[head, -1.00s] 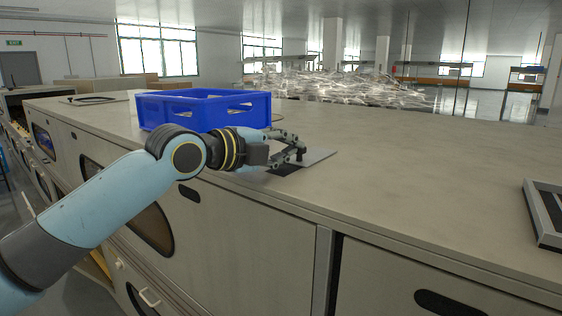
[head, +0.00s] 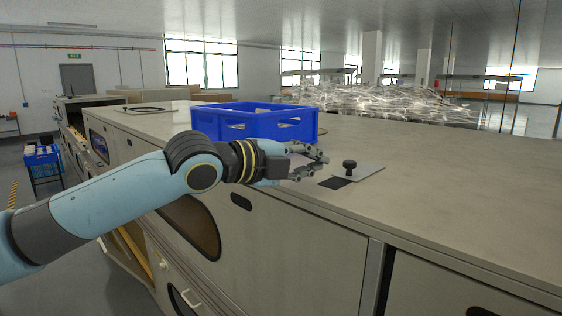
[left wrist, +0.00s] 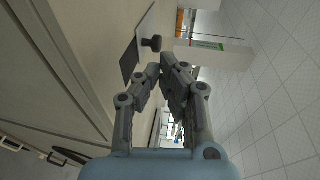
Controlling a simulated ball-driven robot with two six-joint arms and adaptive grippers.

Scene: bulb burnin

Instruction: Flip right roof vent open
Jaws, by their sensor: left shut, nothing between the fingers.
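The roof vent shows as a flat light-grey plate (head: 368,171) on the cabinet top, with a black knob (head: 349,167) standing on it. A dark opening (head: 335,183) shows beside the plate, on the side towards my gripper. My left gripper (head: 322,160) is shut and empty, just left of the knob and apart from it. In the left wrist view the closed fingertips (left wrist: 160,68) lie below the knob (left wrist: 152,44), with the plate (left wrist: 150,20) and dark opening (left wrist: 129,62) beyond. My right gripper is not in view.
A blue crate (head: 256,121) stands on the cabinet top (head: 460,185) behind my left wrist. A dark loop-shaped thing (head: 146,110) lies farther left. The cabinet top right of the plate is clear. A blue bin on a stand (head: 42,160) is at far left.

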